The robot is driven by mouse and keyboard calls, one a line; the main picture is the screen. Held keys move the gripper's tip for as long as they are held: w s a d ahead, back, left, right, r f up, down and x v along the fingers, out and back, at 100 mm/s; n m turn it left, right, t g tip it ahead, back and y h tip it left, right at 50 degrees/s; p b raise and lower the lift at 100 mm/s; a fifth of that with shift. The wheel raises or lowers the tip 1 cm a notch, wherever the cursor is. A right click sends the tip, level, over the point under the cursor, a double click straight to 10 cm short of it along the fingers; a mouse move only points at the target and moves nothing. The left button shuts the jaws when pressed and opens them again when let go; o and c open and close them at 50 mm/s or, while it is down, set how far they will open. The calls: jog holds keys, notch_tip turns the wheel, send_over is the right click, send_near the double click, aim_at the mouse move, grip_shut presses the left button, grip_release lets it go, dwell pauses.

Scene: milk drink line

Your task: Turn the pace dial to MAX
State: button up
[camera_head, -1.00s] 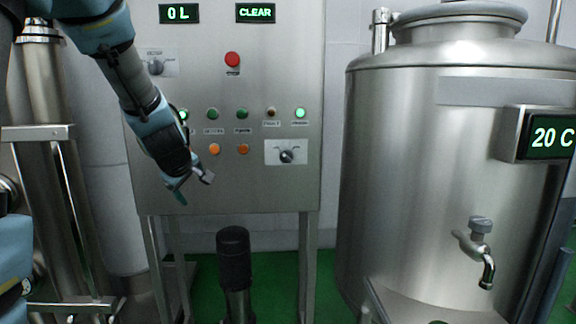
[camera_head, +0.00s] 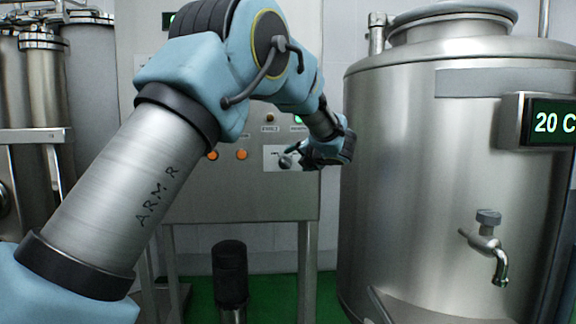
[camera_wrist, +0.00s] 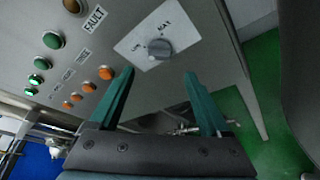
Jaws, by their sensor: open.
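The pace dial is a grey knob (camera_wrist: 159,48) on a white plate (camera_wrist: 138,36), with a MAX label at one end and a second, less legible label at the other. In the wrist view it lies just beyond and between my two green fingertips. My gripper (camera_wrist: 159,74) is open and empty, and its fingers appear apart from the knob. Which way the knob points is not clear. In the head view my gripper (camera_head: 298,158) is at the plate's right part, and the dial (camera_head: 285,161) is partly hidden by it.
Orange lamps (camera_wrist: 105,73) and green lamps (camera_wrist: 53,40) line the steel panel (camera_head: 225,190) beside the dial. A large steel tank (camera_head: 410,180) with a tap (camera_head: 487,245) stands to the right. A dark cylinder (camera_head: 230,270) stands below the panel.

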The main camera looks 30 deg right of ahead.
aim_at(287, 163)
jog(key=p+x, duration=0.2)
jog(key=x, duration=0.7)
jog(key=shift+r, duration=0.1)
jog(key=shift+c, duration=0.2)
grip_shut()
